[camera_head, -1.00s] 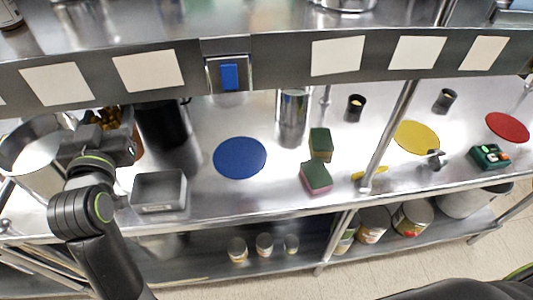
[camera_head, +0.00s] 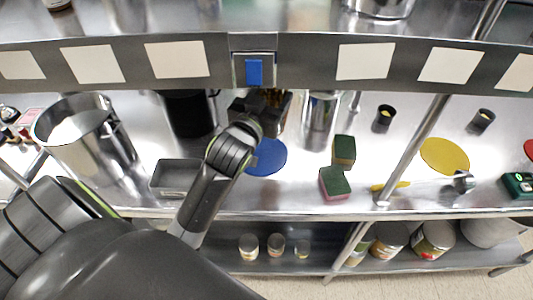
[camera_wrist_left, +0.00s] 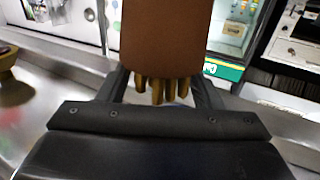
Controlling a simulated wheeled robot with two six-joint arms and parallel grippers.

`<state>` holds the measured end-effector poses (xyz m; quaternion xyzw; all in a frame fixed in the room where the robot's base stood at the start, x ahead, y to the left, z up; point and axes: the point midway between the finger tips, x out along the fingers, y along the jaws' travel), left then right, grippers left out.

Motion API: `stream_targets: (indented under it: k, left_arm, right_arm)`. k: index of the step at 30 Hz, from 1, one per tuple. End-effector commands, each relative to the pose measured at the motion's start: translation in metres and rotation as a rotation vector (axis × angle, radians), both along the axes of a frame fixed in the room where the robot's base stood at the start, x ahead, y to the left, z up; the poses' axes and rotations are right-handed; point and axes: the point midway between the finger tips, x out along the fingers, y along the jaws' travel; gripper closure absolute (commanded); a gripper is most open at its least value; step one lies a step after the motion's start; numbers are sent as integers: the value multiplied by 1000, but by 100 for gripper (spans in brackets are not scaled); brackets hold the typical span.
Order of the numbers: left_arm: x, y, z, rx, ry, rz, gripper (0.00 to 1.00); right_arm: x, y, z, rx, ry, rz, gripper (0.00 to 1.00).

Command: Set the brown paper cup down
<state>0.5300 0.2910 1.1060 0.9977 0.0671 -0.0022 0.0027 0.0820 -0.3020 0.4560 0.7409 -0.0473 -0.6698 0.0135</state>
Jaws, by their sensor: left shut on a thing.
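My left gripper (camera_head: 262,108) is shut on the brown paper cup (camera_wrist_left: 165,38), above the back edge of the blue disc (camera_head: 268,158) on the steel counter. In the head view the gripper mostly hides the cup. In the left wrist view the cup's plain brown side fills the top middle, and several golden stick-like pieces show at its lower edge. I cannot tell whether the cup touches the surface. My right gripper is not in view.
A steel cylinder (camera_head: 320,115) stands close right of the gripper, and a dark pot (camera_head: 190,115) stands to its left. A grey tray (camera_head: 176,190) lies front left. Two sponges (camera_head: 334,184) sit right of the disc.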

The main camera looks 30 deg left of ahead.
Motion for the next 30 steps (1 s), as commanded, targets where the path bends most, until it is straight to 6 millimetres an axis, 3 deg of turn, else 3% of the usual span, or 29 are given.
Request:
stream_targets:
  k: [3,9,16,30]
  left_arm:
    - [-1,23,-11,11,-3,16,65]
    - [-1,38,-24,6,-7,23,65]
    - [-2,39,-66,3,-6,24,65]
    - [-1,38,-118,6,-9,22,65]
  right_arm:
    - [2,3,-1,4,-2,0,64]
    - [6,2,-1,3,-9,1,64]
    - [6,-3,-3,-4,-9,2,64]
    - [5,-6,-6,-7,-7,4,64]
